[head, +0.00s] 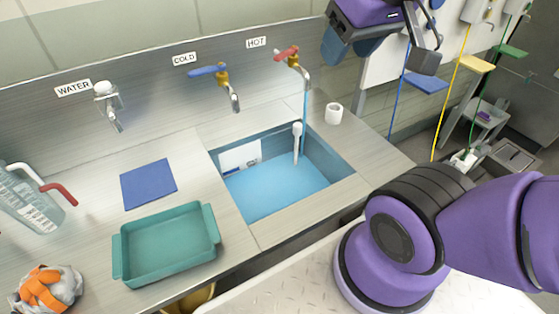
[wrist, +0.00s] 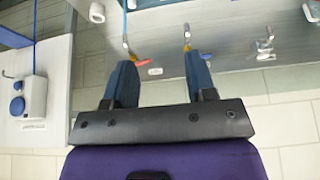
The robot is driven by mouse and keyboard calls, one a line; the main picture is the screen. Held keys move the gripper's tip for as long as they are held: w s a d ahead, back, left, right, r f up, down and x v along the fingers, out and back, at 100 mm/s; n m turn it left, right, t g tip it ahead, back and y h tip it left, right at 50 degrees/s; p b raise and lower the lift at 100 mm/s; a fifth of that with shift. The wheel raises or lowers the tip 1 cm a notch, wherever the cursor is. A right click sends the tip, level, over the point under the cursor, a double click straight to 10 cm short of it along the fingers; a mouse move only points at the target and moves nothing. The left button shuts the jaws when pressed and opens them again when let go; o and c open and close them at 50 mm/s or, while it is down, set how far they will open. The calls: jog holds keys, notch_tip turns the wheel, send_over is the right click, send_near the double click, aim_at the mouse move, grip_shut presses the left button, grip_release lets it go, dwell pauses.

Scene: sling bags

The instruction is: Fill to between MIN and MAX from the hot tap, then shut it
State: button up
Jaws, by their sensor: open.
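The hot tap (head: 291,58) has a red lever and stands at the right of the wall row under a HOT sign. A thin blue stream (head: 305,105) runs from its spout into the sink basin (head: 335,163). Light blue water (head: 270,190) covers the basin floor. A white marked plate (head: 240,156) is on the basin's back wall, too small to read. A white standpipe (head: 297,145) rises in the basin. My gripper (head: 352,48) is open and empty, right of the hot tap. In the wrist view the red lever (wrist: 143,62) shows beyond and between the fingers (wrist: 161,72).
The cold tap (head: 222,78) with a blue lever and the water tap (head: 107,97) stand to the left. A teal tray (head: 168,245), blue cloth (head: 148,184), jug (head: 30,195) and orange-strapped bundle (head: 45,290) are on the left counter. A white cup (head: 333,113) stands behind the basin.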

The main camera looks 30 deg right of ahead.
jog(key=shift+w+r, duration=0.1)
jog(key=w+d+r+m+g, duration=0.1)
jog(key=w+d+r+m, duration=0.15)
jog(key=w, duration=0.65)
jog(key=m+g, duration=0.4)
jog(key=m, duration=0.7)
send_over(281, 54)
notch_tip(281, 54, down, 9)
notch_tip(281, 54, down, 10)
jog(key=shift+f, duration=0.25)
grip_shut()
